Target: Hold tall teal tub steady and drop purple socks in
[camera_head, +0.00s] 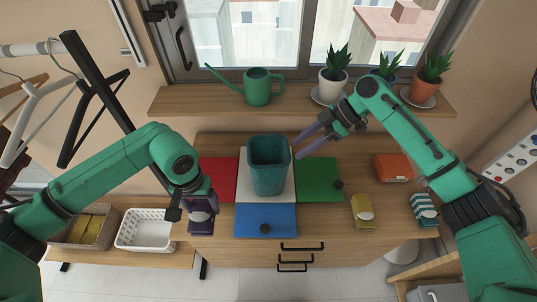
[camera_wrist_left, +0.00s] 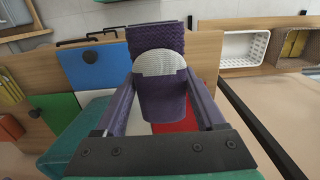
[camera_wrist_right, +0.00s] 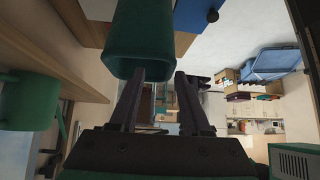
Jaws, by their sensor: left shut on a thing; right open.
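The tall teal tub (camera_head: 269,178) stands upright on a white square in the middle of the dresser top. It also shows at the top of the right wrist view (camera_wrist_right: 140,40). My left gripper (camera_head: 201,197) is shut on the purple socks (camera_wrist_left: 160,85), a rolled bundle with a pale grey patch, at the dresser's front left. In the head view the purple socks (camera_head: 202,222) are left of and nearer than the tub. My right gripper (camera_head: 303,144) is open and empty, its fingertips close to the tub's right rim; I cannot tell whether one touches it.
Red (camera_head: 220,179), green (camera_head: 319,181) and blue (camera_head: 266,221) panels surround the white square. Yellow socks (camera_head: 362,213), striped teal socks (camera_head: 424,210) and an orange bundle (camera_head: 394,168) lie at right. A watering can (camera_head: 258,88) and potted plants stand on the sill behind. A white basket (camera_head: 146,232) is lower left.

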